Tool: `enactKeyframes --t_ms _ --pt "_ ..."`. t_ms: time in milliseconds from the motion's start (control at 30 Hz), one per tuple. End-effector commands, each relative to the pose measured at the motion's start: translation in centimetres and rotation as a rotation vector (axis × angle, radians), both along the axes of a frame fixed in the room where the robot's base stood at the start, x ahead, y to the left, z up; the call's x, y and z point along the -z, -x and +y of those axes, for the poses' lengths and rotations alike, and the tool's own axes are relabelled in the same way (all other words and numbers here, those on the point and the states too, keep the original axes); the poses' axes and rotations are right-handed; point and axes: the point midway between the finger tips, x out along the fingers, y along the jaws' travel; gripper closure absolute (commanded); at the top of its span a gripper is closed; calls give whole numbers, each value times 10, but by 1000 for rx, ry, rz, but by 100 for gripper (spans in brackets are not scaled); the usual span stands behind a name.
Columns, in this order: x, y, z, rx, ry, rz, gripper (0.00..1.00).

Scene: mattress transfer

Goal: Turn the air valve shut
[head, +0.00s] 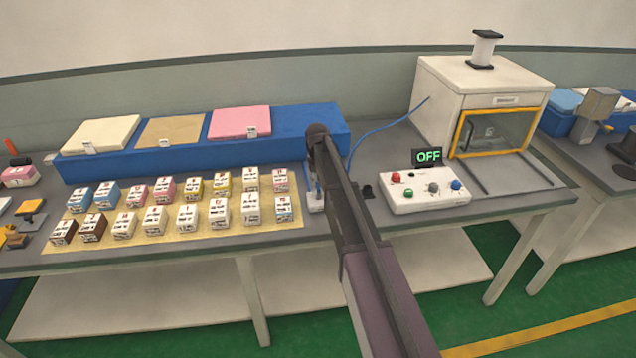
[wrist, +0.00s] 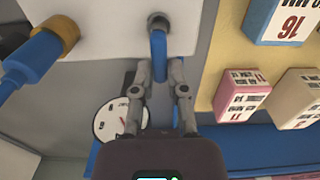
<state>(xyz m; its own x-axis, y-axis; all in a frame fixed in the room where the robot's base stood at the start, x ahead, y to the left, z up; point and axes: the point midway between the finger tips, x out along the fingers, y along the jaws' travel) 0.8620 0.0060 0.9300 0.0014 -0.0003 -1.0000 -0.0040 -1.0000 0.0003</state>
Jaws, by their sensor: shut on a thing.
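The air valve's blue handle (wrist: 158,48) stands out from a white block (wrist: 105,25) at the top middle of the wrist view. My gripper (wrist: 161,72) is shut on this handle, with one grey finger on each side of it. A round white pressure gauge (wrist: 108,120) is just left of the fingers. In the head view my arm hides the gripper and the handle; only part of the white block (head: 315,203) shows beside the arm.
A blue hose (wrist: 30,65) with a brass fitting joins the block at the left. Several small boxes (head: 188,215) stand on a yellow mat close to the left of the valve. A control panel (head: 425,195) and an "OFF" display (head: 428,156) are to the right.

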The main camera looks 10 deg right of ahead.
Motion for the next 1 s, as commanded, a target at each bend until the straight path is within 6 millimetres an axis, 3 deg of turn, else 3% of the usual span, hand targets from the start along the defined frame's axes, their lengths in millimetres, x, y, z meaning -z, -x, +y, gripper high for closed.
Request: enactKeyframes --t_ms 300,333,433,1000 --pt "1 3 1 -4 -2 6 100" --pt "1 3 1 -3 -2 6 76" --pt "1 3 1 -3 -2 5 47" --pt "0 1 -1 23 -1 2 47"
